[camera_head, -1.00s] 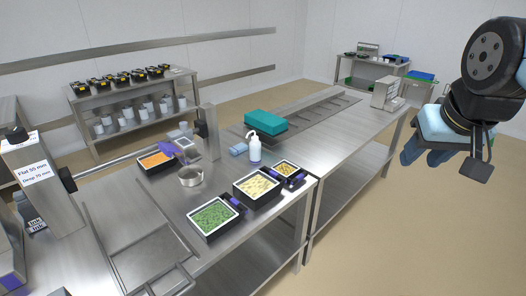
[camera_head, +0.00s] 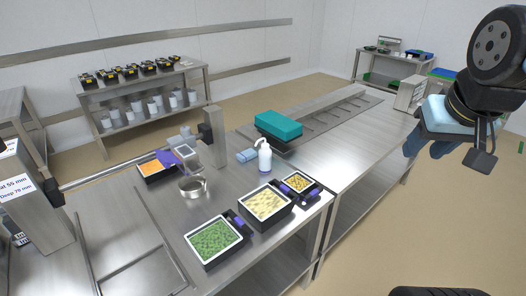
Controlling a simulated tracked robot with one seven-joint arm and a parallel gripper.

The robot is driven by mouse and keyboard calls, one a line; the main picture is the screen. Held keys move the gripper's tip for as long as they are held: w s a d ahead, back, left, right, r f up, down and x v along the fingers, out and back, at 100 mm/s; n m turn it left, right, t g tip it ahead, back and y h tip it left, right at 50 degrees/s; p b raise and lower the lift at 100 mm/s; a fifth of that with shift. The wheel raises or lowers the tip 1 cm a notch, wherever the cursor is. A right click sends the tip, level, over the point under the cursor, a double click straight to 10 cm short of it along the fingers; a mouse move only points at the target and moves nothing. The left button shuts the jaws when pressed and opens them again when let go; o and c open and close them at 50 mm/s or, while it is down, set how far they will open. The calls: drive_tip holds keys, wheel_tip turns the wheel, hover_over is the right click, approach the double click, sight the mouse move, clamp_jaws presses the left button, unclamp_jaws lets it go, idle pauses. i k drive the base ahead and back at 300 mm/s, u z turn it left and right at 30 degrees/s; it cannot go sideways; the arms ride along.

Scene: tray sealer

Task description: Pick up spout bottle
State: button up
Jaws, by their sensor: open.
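The spout bottle (camera_head: 265,161) is white with a bent spout on top. It stands upright on the steel table, in front of the teal box, and nothing covers it. My gripper (camera_head: 425,146), with blue fingers below a light blue cuff, hangs at the right of the view. It is open, well to the right of the bottle and apart from it. Nothing shows between its fingers.
Trays of green (camera_head: 214,239), pale (camera_head: 266,202) and yellow food (camera_head: 298,182) lie in front. A steel post (camera_head: 214,137) stands left. The table's right part is mostly clear.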

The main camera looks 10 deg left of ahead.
sight(265, 153)
drive_tip(key=i, duration=0.9)
drive_tip(key=z, duration=0.05)
